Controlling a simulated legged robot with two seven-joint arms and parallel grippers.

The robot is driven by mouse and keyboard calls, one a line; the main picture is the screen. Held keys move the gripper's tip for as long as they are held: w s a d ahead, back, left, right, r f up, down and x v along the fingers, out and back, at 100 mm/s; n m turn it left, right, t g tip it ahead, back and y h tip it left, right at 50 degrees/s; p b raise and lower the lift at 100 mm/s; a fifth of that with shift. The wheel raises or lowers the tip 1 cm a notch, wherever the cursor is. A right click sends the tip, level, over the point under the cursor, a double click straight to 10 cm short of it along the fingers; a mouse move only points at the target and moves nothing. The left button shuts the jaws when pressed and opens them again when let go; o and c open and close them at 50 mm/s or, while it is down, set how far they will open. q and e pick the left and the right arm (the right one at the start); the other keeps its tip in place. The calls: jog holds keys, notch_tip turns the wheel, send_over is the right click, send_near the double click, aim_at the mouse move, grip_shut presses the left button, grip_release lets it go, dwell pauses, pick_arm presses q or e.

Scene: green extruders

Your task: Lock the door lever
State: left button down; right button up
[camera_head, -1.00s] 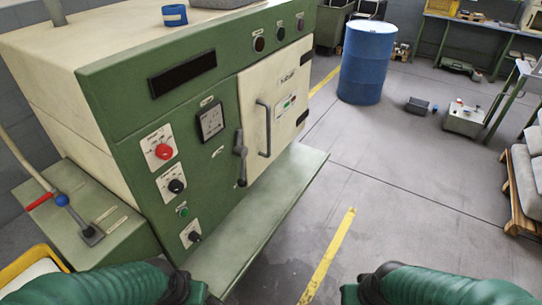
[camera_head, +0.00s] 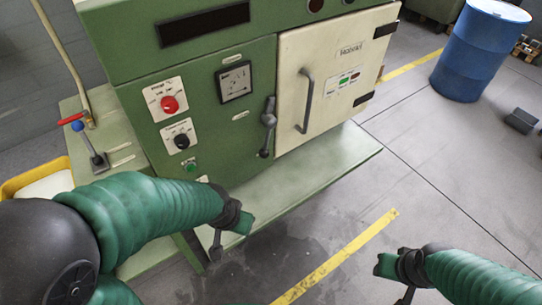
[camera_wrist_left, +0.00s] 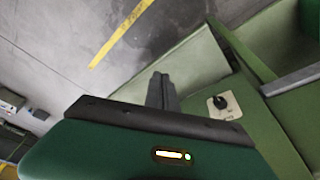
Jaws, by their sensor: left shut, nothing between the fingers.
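The door lever (camera_head: 268,127) is a dark grey handle on the green front panel, just left of the cream door (camera_head: 335,75). It stands nearly upright with its knob end low. The door is closed in its frame and has a grey bar handle (camera_head: 305,100). My left gripper (camera_head: 216,250) is below and left of the lever, over the machine's lower ledge area, apart from it. In the left wrist view its fingers (camera_wrist_left: 161,88) are together and empty. My right gripper (camera_head: 404,295) hangs over the floor at lower right; its fingers are too small to judge.
The green ledge (camera_head: 320,165) juts out below the door. A side lever (camera_head: 92,150) stands at far left. A blue drum (camera_head: 480,50) is at right; the floor between is clear.

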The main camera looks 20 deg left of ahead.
pick_arm(q)
jog(key=w+d+f+m+t+y+b, duration=0.1)
jog(key=w+d+f+m+t+b, duration=0.25)
jog(key=w+b, duration=0.35)
jog(key=w+d+f+m+t+b, duration=0.2)
jog(key=w+m+t+b, duration=0.1)
jog(key=w+t+b, duration=0.3)
jog(key=w+d+f+m+t+y+b, duration=0.1)
jog(key=w+d+f+m+t+b, duration=0.2)
jog(key=w+b, duration=0.5)
jog(key=w+a+r+m+t+y+b, duration=0.3)
jog(key=w+a+r+y+b, duration=0.15)
jog(key=w+b, duration=0.4)
jog(key=shift+s+a+t+h, duration=0.15)
jog(key=shift+s+a+h, duration=0.15)
jog(key=shift+a, duration=0.4)
jog(key=shift+s+a+t+h, duration=0.1)
jog(key=shift+s+a+h, duration=0.15)
jog(key=shift+a, duration=0.4)
